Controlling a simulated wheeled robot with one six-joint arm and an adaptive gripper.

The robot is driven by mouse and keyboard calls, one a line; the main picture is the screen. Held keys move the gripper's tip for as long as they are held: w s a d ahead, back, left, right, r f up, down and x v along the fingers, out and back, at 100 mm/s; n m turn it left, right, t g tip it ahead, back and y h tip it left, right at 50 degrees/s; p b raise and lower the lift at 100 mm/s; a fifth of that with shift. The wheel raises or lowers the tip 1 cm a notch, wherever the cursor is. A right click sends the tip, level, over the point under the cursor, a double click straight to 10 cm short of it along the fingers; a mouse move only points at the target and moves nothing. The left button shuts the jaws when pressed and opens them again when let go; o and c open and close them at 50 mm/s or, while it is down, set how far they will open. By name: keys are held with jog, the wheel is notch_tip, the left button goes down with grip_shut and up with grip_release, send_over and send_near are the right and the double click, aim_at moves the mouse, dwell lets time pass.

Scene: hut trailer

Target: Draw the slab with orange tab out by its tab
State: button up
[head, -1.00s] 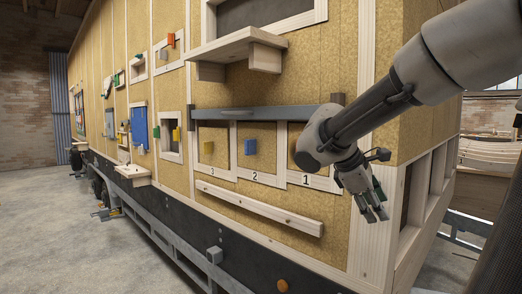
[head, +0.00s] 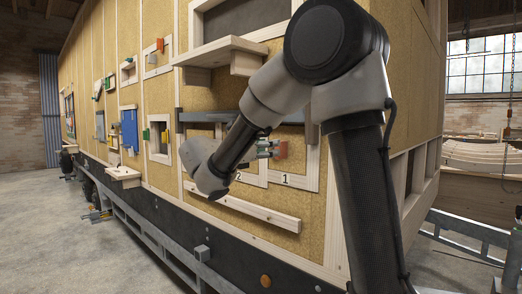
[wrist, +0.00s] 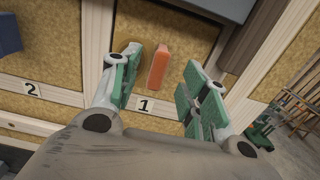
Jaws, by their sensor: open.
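The orange tab (wrist: 158,66) stands out upright from the tan slab (wrist: 181,22) in the bay marked 1. In the head view the orange tab (head: 282,149) shows just right of my gripper (head: 268,149). In the wrist view my gripper (wrist: 163,78) is open and empty, with one green-padded finger to the left of the tab and the other to the right. Clear gaps show on both sides of the tab. I cannot tell how far the fingertips reach along it. My arm hides much of bays 2 and 3 in the head view.
A blue tab (wrist: 9,35) stands in the bay marked 2, to the left. A grey bar (head: 205,116) runs above the bays. A wooden shelf (head: 228,54) juts out above, and a wooden rail (head: 247,210) runs below. Pale wooden frames border each bay.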

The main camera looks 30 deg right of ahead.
aim_at(278, 159)
jog(key=x, duration=0.6)
grip_shut()
